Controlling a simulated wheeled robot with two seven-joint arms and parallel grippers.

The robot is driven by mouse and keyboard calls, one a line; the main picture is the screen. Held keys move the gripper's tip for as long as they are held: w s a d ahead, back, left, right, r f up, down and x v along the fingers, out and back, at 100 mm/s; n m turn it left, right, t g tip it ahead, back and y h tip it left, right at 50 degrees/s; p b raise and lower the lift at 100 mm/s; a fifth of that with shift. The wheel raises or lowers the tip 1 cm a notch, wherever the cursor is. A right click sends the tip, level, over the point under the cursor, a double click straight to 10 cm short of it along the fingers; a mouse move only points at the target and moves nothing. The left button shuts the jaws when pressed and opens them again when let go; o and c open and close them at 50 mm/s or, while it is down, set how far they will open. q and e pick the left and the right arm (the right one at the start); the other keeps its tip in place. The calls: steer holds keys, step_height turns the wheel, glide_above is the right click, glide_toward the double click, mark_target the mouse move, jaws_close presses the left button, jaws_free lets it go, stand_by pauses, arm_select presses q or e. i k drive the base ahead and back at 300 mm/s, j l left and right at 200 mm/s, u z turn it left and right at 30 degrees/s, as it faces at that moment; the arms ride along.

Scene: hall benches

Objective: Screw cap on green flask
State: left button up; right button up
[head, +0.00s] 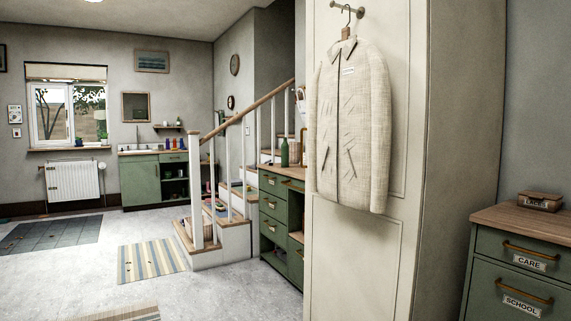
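A green flask (285,153) stands upright on the wooden top of a green drawer cabinet, beside the staircase. It is small in the head view, and I cannot tell whether a cap is on it. No loose cap can be made out. Neither of my grippers is in view.
The green drawer cabinet (273,215) is partly hidden by a tall cream wardrobe (351,258) with a jacket (350,125) hanging on it. A nearer green cabinet (518,268) carries a wooden box (538,201) at right. Stairs (222,243) stand mid-view. Grey floor before the cabinet is clear.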

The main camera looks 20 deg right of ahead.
mark_target(284, 146)
steer(key=i+z, duration=0.4)
steer(key=i+j+z, duration=0.1)
steer(key=z, duration=0.3)
steer(key=i+j+z, duration=0.45)
steer(key=i+j, duration=2.35)
steer(key=i+u, duration=0.25)
steer(key=i, duration=0.8)
